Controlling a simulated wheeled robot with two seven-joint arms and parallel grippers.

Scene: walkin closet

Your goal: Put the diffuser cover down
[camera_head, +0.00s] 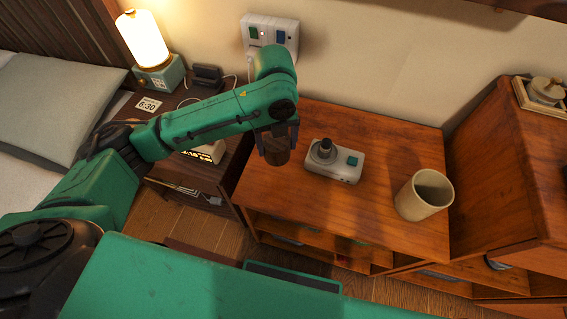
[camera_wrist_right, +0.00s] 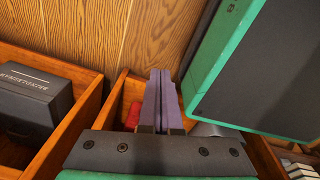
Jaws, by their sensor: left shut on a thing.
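My left gripper (camera_head: 278,135) is shut on the diffuser cover (camera_head: 277,155), a dark brown cylinder held upright near the left part of the wooden cabinet top (camera_head: 390,135). I cannot tell whether its lower end touches the wood. The diffuser base (camera_head: 345,173) is pale grey with a dark knob and a teal button, and stands uncovered to the right of the cover. My right gripper (camera_wrist_right: 161,82) shows in the right wrist view, with its purple fingers close together and nothing seen between them.
A wall socket (camera_head: 270,36) is behind. A lit lamp (camera_head: 144,42) stands on the dark nightstand at left. Right wrist view: a dark box (camera_wrist_right: 32,100) sits in a wooden compartment.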

